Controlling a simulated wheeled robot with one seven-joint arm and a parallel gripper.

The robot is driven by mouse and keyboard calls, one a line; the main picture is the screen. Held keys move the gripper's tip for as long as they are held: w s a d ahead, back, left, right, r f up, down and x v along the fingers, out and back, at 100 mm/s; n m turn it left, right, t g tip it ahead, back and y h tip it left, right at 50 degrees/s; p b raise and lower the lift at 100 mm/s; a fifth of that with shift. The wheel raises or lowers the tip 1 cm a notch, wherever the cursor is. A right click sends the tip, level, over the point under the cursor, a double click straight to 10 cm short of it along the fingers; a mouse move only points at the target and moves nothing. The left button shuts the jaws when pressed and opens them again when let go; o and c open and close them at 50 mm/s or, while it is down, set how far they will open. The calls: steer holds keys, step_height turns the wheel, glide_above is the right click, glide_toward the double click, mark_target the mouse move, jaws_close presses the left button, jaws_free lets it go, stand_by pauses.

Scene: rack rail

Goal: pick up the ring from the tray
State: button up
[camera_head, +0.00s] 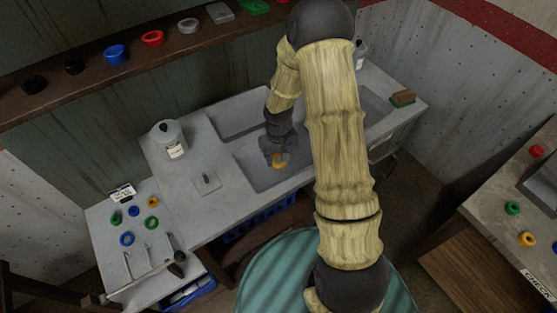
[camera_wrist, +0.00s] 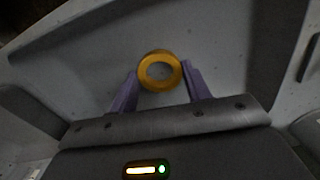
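A yellow ring (camera_head: 279,160) shows at the tip of my gripper (camera_head: 276,151), over a recessed grey basin (camera_head: 258,175) that looks like the tray. In the wrist view the ring (camera_wrist: 160,71) faces the camera nearly flat-on, with grey surface visible through its hole. The two purple fingers of my gripper (camera_wrist: 160,78) stand on its left and right sides, very close to its outer edge. I cannot tell whether they press on it. I also cannot tell whether the ring rests on the basin floor or is held above it.
A second basin (camera_head: 240,115) lies behind. Several coloured rings lie on the low left bench (camera_head: 105,262), and more line the wall shelf (camera_head: 100,85). A brown brush (camera_head: 403,97) is at the right. Basin walls surround my gripper.

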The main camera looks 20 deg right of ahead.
steer(key=shift+r, duration=0.15)
step_height(320, 180, up, 10)
steer(key=b, duration=0.1)
stand_by(0.6)
